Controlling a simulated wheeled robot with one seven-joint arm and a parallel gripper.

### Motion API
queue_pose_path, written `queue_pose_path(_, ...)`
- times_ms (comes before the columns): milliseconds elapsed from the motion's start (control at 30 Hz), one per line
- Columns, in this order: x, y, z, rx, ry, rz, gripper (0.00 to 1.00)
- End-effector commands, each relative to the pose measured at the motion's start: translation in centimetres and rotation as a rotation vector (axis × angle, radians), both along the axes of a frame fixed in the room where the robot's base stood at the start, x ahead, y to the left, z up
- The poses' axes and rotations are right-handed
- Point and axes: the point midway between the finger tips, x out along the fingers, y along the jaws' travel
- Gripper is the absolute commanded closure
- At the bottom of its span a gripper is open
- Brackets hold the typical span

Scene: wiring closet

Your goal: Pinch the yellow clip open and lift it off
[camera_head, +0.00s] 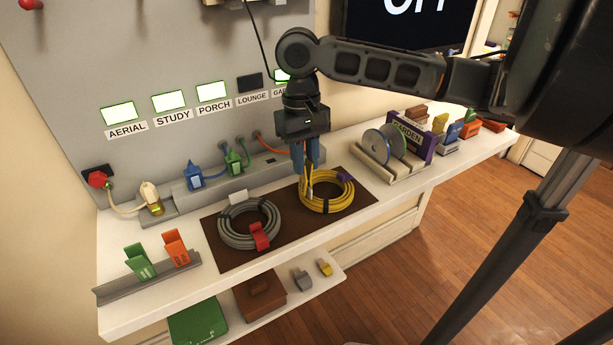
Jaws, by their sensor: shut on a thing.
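A yellow cable coil (343,202) lies on the right part of the brown mat, with a purple tag or clip at its upper right and dark ties. My gripper (305,168) points down over the coil's left side, its blue fingers close together. A narrow yellow piece, which looks like the yellow clip (307,183), shows between and just below the fingertips, at the coil's left edge. The fingers are shut on it. I cannot tell whether it still touches the coil; the fingers partly hide it.
A grey coil (236,240) with white and red tags lies left on the mat (285,241). Green (138,262) and orange (176,248) clips stand in a rail at front left. A spool rack (388,174) stands close on the right. Blue and green plugs sit behind.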

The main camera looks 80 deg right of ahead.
Motion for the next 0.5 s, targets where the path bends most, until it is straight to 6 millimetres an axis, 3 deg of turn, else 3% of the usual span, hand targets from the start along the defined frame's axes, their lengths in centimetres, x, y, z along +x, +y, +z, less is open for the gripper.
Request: queue_pose_path(500,0.06,-0.09,1.05,0.000,0.000,0.000,0.93)
